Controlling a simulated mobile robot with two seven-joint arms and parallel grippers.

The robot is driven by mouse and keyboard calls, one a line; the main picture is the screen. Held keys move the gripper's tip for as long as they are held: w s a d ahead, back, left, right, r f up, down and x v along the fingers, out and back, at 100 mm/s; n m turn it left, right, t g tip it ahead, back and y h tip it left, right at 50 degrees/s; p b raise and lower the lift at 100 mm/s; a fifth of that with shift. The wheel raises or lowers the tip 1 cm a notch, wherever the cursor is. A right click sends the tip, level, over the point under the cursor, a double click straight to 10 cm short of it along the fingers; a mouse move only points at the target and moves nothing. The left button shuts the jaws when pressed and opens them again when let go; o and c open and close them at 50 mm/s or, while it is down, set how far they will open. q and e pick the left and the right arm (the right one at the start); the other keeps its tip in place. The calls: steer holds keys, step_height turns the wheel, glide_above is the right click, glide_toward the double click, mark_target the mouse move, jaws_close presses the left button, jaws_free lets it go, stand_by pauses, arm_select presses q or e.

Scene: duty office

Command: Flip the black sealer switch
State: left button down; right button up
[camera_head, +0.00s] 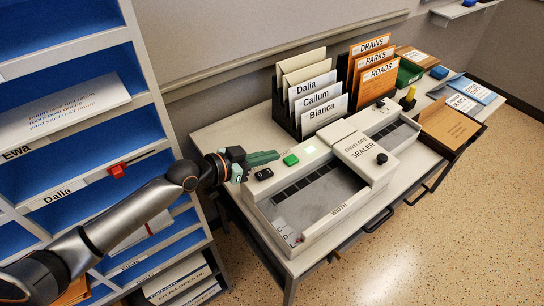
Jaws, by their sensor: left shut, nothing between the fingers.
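The envelope sealer (345,210), a pale grey machine, stands on a light table. The black switch (263,174) sits on its near left corner, close to a green button (291,160). Which way the switch is set is too small to tell. My left gripper (275,156) reaches in from the left, with its green fingers shut and empty. In the picture its fingertips are just above the black switch and left of the green button. I cannot tell whether they touch anything. My right gripper is not in view.
A blue shelf rack (75,100) with labelled slots and a red clip (117,171) stands at the left. Black file holders with labelled folders (320,105) stand behind the sealer. A black knob (382,158) sits on the sealer's cover. Floor at the right is clear.

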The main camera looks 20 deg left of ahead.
arm_select(q)
steer(key=v, duration=0.8)
steer(key=shift+r, duration=0.25)
steer(key=shift+d, duration=0.15)
